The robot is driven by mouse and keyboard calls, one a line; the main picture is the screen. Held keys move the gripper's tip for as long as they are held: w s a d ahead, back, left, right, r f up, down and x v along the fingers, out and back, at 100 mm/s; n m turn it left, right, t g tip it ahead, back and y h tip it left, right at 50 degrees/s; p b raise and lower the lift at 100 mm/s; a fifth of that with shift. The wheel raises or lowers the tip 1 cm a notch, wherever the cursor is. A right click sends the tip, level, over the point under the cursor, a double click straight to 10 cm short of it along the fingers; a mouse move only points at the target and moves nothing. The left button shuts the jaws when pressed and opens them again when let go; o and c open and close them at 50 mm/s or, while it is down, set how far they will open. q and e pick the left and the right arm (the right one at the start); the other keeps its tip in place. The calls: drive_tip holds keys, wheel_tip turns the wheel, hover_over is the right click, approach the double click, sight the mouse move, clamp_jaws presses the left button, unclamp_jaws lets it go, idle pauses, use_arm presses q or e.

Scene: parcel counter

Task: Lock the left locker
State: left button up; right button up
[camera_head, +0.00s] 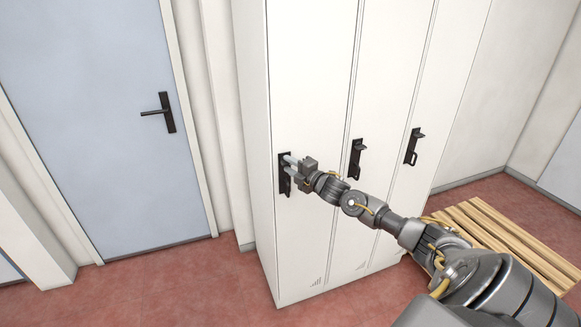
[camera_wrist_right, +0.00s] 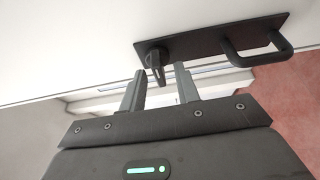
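The left locker (camera_head: 308,105) is the leftmost of three tall white doors, and it looks closed. Its black lock plate (camera_head: 285,158) is partly hidden behind my right gripper (camera_head: 288,166). In the right wrist view, the plate (camera_wrist_right: 198,42) carries a small black turn knob (camera_wrist_right: 156,60) and a loop handle (camera_wrist_right: 266,44). The knob's lever points toward my gripper. The right gripper's fingers (camera_wrist_right: 158,86) are apart, with the lever's tip around the gap between them. I cannot tell whether they touch it. My left gripper is not in view.
The middle locker's black latch (camera_head: 356,160) and the right locker's latch (camera_head: 412,147) are to the right. A blue door (camera_head: 90,120) with a black lever handle stands at left. A slatted wooden bench (camera_head: 500,238) is at right. Red floor in front is clear.

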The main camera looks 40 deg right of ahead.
drive_tip(key=shift+s, duration=0.1)
drive_tip(key=s+b, duration=0.2)
drive_tip(key=s, duration=0.8)
drive_tip(key=shift+s+d+b, duration=0.3)
drive_tip(key=shift+d+b, duration=0.05)
